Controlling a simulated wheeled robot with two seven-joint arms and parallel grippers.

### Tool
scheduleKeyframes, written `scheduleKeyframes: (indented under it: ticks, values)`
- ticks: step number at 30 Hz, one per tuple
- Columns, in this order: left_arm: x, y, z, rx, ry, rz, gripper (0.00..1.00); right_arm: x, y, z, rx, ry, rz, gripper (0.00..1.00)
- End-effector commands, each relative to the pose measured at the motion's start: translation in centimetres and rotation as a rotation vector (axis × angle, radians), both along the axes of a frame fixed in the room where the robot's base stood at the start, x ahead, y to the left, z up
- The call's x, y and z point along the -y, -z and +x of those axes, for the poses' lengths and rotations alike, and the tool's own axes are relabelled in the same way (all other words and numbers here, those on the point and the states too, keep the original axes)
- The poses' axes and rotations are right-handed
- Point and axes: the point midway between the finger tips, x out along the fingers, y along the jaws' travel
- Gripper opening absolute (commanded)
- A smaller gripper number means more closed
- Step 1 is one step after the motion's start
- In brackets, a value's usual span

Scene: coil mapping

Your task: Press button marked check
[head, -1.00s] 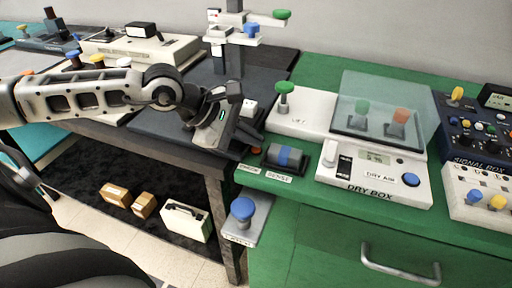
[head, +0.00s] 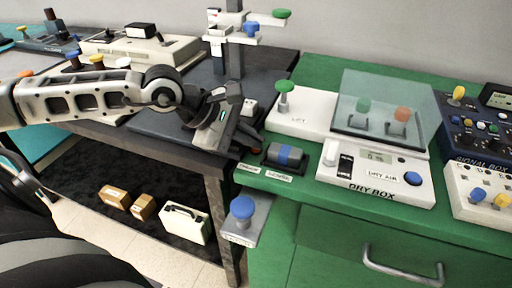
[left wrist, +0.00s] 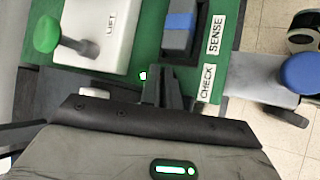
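The CHECK label (left wrist: 205,83) lies on the green bench edge, beside the SENSE label (left wrist: 216,35). In the head view the CHECK label (head: 248,168) is small and blurred. My left gripper (head: 254,142) reaches in from the left, over the bench's left corner just behind this label. In the left wrist view its fingers (left wrist: 166,88) look closed together, with nothing seen between them, just left of the CHECK label. The button itself does not show clearly; the fingers seem to cover its place. Contact cannot be told. My right gripper is not in view.
A black sense block with a blue band (head: 285,156) sits close to the fingers. A lift unit with a green knob (head: 285,88) stands behind. A blue knob (head: 243,208) on a grey plate juts out in front. The dry box (head: 376,190) is to the right.

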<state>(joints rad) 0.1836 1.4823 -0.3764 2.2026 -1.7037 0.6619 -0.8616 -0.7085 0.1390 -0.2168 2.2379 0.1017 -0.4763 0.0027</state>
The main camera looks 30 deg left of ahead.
Motion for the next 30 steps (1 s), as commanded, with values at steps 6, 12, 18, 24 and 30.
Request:
scheduleKeyframes:
  ticks: [6, 12, 18, 24, 30]
  values:
    - [-0.3, 1.1, -0.3, -0.024, -0.005, 0.007, 0.00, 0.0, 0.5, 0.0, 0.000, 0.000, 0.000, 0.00]
    - [-0.3, 1.2, -0.3, -0.023, -0.006, 0.009, 0.00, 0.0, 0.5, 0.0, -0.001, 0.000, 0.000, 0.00]
    - [-0.4, 1.2, -0.2, -0.022, -0.006, 0.011, 0.00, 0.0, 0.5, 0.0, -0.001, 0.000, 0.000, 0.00]
    - [-0.6, 0.3, -0.2, -0.021, -0.006, 0.013, 0.00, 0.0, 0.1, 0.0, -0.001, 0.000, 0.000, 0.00]
    - [-0.7, -0.8, 0.0, -0.016, -0.005, 0.013, 0.00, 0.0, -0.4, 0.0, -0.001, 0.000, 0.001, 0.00]
